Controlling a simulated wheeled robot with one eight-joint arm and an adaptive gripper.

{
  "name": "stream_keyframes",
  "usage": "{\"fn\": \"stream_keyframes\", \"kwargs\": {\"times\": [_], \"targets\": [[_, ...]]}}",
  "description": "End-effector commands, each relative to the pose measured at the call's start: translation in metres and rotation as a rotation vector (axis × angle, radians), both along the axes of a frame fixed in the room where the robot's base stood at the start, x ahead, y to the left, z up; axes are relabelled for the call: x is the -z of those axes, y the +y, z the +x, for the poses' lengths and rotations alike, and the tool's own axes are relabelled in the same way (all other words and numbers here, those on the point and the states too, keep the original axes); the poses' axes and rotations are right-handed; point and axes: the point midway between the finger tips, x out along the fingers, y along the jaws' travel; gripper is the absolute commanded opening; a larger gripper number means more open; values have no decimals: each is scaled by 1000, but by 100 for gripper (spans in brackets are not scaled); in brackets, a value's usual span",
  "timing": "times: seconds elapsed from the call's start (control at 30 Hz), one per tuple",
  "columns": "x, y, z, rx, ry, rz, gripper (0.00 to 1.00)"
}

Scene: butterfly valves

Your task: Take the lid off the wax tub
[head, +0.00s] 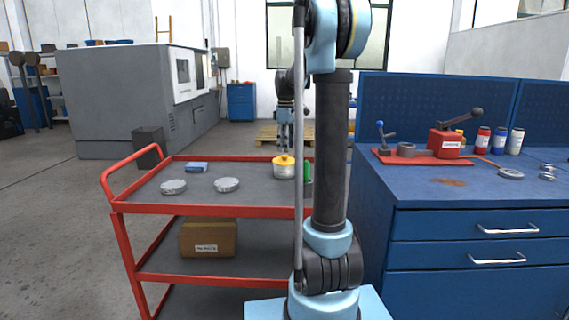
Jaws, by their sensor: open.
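The wax tub (284,173) is a small pale yellow and white tub on the right part of the red cart's top. Its yellow lid (284,160), with a small knob, sits on it. My gripper (284,145) points down just above the lid, in line with it in the head view. It is open, with nothing seen between the fingers. It looks apart from the lid, but the exact gap is hard to tell at this size.
The red cart (240,211) carries two grey discs (173,187) (227,184), a blue block (196,167) and a green object (307,170) partly behind my arm. A cardboard box (208,238) is on its lower shelf. A blue workbench (470,200) with a red press (446,141) stands right.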

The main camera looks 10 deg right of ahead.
Motion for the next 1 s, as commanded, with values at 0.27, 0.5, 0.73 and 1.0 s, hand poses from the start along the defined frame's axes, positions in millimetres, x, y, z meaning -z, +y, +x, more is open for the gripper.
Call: {"fn": "stream_keyframes", "kwargs": {"times": [0.27, 0.5, 0.73, 1.0], "targets": [[36, 3, 2, 0, 0, 0, 48], [45, 3, 1, 0, 0, 0, 48], [45, 3, 1, 0, 0, 0, 25], [45, 3, 2, 0, 0, 0, 10]]}}
